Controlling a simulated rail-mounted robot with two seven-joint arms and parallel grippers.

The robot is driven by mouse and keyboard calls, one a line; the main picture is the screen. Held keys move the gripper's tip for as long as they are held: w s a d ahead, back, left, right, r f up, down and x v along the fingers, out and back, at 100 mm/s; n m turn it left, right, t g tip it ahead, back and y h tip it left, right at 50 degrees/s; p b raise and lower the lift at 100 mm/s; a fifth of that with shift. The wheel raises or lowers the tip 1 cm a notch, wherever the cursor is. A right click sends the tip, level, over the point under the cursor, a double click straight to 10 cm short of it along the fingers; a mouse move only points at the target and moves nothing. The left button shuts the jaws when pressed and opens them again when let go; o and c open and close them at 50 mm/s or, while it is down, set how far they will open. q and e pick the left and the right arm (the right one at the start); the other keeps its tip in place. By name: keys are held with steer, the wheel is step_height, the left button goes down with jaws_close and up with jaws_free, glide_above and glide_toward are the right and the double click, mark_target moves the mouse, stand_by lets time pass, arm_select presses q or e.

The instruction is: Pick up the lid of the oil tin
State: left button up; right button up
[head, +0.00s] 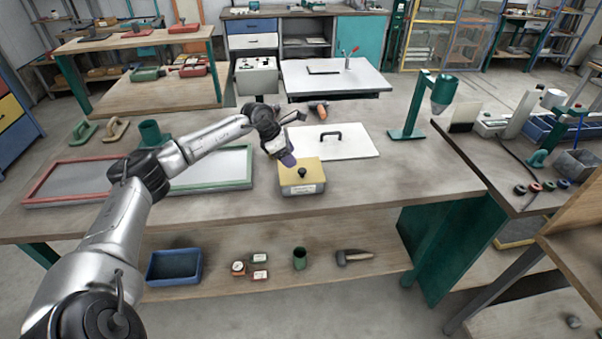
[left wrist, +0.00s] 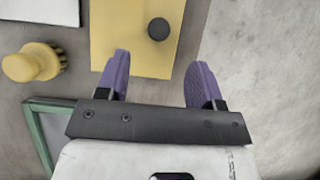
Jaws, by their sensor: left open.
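My left gripper (head: 288,160) is just above the back left of the lid, open and empty. In the left wrist view, the purple fingers (left wrist: 158,62) are apart, with the knob (left wrist: 158,28) ahead of the gap and clear of both. The lid (left wrist: 130,35) fills the top middle there. My right gripper is not in view.
A white board (head: 345,143) with a black handle lies behind the tin. A green-framed screen (head: 225,183) lies to its left. A yellow round-topped object (left wrist: 35,62) stands beside the tin in the wrist view. A green stand (head: 408,132) is to the right; bench right of the tin is clear.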

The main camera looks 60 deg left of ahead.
mark_target(301, 170)
arm_select(q)
steer(key=shift+b+x, duration=0.3)
steer(key=shift+x, duration=3.75)
steer(key=shift+c, duration=0.3)
steer(key=c, duration=1)
steer(key=shift+o, duration=0.2)
